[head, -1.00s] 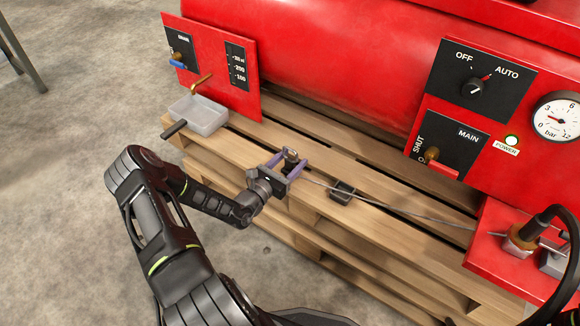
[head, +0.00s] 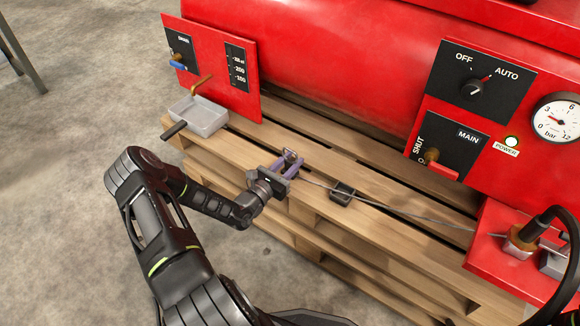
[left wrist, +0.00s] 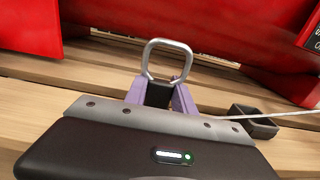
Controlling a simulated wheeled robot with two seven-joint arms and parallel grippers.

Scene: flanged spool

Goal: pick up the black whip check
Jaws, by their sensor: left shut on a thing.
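The whip check is a thin grey cable (head: 420,217) with a black sleeve (left wrist: 158,95) and a bright metal loop (left wrist: 167,60) at its left end. My left gripper (head: 287,163), with purple fingers, is shut on the black sleeve just above the pallet. The loop sticks up beyond the fingertips in the left wrist view. The cable runs right from the gripper to the brass fitting (head: 521,243) on the red shelf. The fingers hide part of the sleeve. My right gripper is not in view.
A small black open holder (head: 343,193) sits on the wooden pallet (head: 390,245), right of the gripper. A grey drain tray (head: 203,116) stands at the left under a brass pipe. The red tank and panels rise behind. A black hose curves at the far right.

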